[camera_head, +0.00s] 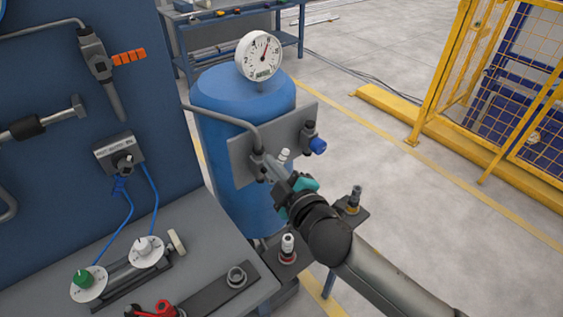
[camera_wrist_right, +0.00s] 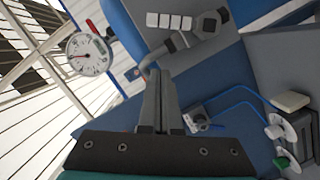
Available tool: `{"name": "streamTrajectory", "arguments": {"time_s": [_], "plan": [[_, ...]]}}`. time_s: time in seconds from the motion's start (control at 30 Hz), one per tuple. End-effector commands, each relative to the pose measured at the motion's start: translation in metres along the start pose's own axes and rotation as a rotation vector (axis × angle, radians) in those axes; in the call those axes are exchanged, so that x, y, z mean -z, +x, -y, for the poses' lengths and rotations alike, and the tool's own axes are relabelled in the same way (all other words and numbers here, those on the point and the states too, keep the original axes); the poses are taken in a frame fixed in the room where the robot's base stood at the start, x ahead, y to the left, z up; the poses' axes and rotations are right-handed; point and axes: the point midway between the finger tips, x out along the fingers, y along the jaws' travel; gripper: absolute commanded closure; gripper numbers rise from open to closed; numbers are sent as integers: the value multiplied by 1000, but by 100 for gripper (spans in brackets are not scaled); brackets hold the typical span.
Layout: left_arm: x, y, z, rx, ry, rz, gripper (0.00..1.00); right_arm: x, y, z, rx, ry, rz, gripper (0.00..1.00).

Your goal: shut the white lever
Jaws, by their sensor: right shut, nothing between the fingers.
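The white lever (camera_head: 283,156) shows as a small ribbed white grip in front of the grey plate on the blue tank, its lower part hidden behind my right gripper. In the right wrist view the white grip (camera_wrist_right: 169,20) lies crosswise on the grey plate, just beyond the pipe fitting (camera_wrist_right: 180,41). My right gripper (camera_head: 270,167) is shut and empty, its tips close to the fitting at the left of the plate. In the wrist view the shut fingers (camera_wrist_right: 158,76) point at that fitting; I cannot tell whether they touch it. My left gripper is not in view.
The blue tank (camera_head: 222,92) carries a pressure gauge (camera_head: 260,56) on top and a blue knob (camera_head: 318,146) at the plate's right. A workbench (camera_head: 215,262) with green and white knobs stands at lower left. A yellow fence (camera_head: 432,75) is at right, with open floor before it.

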Motion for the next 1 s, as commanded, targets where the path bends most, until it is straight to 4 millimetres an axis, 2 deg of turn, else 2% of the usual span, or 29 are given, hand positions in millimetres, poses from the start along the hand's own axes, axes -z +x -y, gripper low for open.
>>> {"name": "streamTrajectory", "arguments": {"time_s": [0.13, 0.2, 0.4, 1.0], "plan": [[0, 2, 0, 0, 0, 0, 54, -3, 21, 0, 0, 0, 0, 100], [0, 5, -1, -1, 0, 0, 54, -18, 22, 1, 1, -3, 4, 100], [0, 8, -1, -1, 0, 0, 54, -36, 26, 1, 1, 1, 1, 100], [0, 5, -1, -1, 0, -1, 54, -40, 27, -1, 5, 20, 1, 100]]}}
